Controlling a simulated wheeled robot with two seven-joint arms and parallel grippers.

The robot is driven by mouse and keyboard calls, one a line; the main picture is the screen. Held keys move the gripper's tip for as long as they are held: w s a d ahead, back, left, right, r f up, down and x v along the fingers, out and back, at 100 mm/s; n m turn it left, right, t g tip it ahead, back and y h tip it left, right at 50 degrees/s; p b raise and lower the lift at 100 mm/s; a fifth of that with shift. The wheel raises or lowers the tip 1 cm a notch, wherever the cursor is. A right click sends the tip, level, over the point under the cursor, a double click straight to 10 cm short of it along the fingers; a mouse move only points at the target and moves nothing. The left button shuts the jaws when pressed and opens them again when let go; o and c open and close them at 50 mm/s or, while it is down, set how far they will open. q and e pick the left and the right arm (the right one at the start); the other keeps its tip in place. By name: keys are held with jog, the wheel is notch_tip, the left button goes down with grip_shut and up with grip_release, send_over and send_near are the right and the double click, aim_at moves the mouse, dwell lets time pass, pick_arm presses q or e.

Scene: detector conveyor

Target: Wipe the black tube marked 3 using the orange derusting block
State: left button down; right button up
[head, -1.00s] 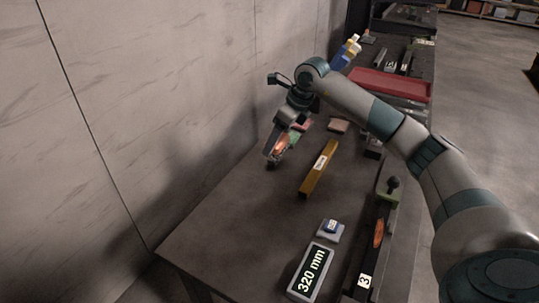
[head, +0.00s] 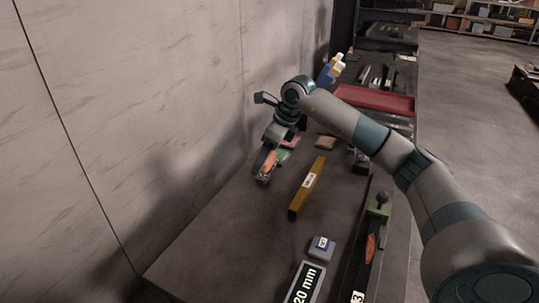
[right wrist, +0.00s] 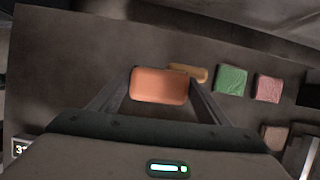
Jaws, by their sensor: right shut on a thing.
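My right gripper (head: 264,176) is over the far left part of the table, near the wall. It is shut on the orange derusting block (right wrist: 159,86), which sits between the two fingers in the right wrist view. The block also shows in the head view (head: 269,160), partly covered by the fingers. The black tube marked 3 (head: 359,275) lies along the table's right side at the front, well apart from the gripper. It has an orange rusty patch (head: 370,247) and a green clamp with a dark knob at its far end. My left gripper is not in view.
A green block (right wrist: 231,80) and a pink block (right wrist: 268,88) lie near the gripper. A yellow bar (head: 307,188), a small grey block with a blue top (head: 320,248) and a 320 mm display (head: 304,284) stand on the table. A red tray (head: 375,99) is behind. The front left is clear.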

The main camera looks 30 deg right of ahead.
jog(key=s+a+f+n+g+h, duration=0.1)
jog(key=s+a+n+g, duration=0.3)
jog(key=s+a+n, duration=0.6)
jog(key=s+a+f+n+g+h, duration=0.1)
jog(key=s+a+n+g, duration=0.3)
jog(key=s+a+n, duration=0.6)
jog(key=s+f+n, duration=0.1)
jog(key=s+n, duration=0.1)
jog(key=n, duration=0.7)
jog(key=shift+s+a+f, duration=0.3)
jog(key=shift+s, duration=0.1)
